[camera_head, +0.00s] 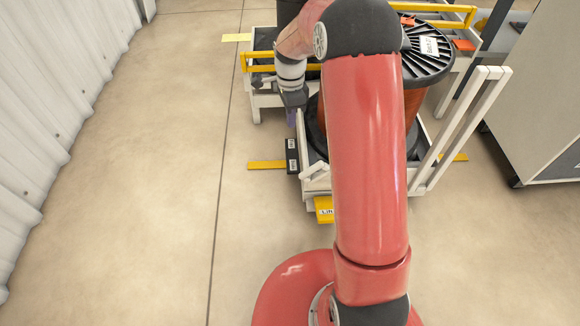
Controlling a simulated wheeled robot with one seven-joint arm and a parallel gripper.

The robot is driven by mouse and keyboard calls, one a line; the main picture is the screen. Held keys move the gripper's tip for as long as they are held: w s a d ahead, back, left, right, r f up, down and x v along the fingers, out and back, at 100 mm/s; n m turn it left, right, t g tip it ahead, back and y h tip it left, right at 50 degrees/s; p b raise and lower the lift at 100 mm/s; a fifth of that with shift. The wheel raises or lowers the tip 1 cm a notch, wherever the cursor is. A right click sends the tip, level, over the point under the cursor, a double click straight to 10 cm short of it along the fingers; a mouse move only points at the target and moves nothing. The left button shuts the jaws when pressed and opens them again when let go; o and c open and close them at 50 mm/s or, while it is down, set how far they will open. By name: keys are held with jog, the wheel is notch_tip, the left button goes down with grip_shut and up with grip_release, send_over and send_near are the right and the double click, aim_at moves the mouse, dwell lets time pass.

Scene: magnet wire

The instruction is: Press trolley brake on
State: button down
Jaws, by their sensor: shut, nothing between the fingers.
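The white trolley (436,160) stands ahead, partly hidden behind my red arm, with its upright push handle on the right. It carries a large black-flanged spool (427,68) of copper-coloured wire. A small black block with two white labels (292,157) sits at the trolley's left front side; it may be the brake, but the labels are too small to read. My gripper (291,121) is shut and empty, pointing down just above and behind this block.
A yellow-railed frame (284,62) stands behind the trolley. Yellow floor strips (266,165) lie beside the trolley, and a yellow labelled plate (324,210) is at its front. A grey cabinet (540,90) is at right, a corrugated wall (50,110) at left. The left floor is clear.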

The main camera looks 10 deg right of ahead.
aim_at(290, 172)
notch_tip(290, 172, down, 8)
jog(key=w+m+g, duration=0.1)
jog(key=w+m, duration=0.1)
jog(key=shift+r+m+b, duration=0.25)
jog(key=shift+m+b, duration=0.05)
jog(key=shift+d+f, duration=0.1)
jog(key=s+f, duration=0.1)
jog(key=f, duration=0.3)
jog(key=f+b, duration=0.1)
jog(key=f, duration=0.4)
jog(key=s+f+b, duration=0.1)
jog(key=f, duration=0.3)
jog(key=shift+s+a+f, duration=0.25)
jog(key=shift+s+f, duration=0.05)
jog(key=shift+f+b, duration=0.1)
jog(key=shift+b, duration=0.2)
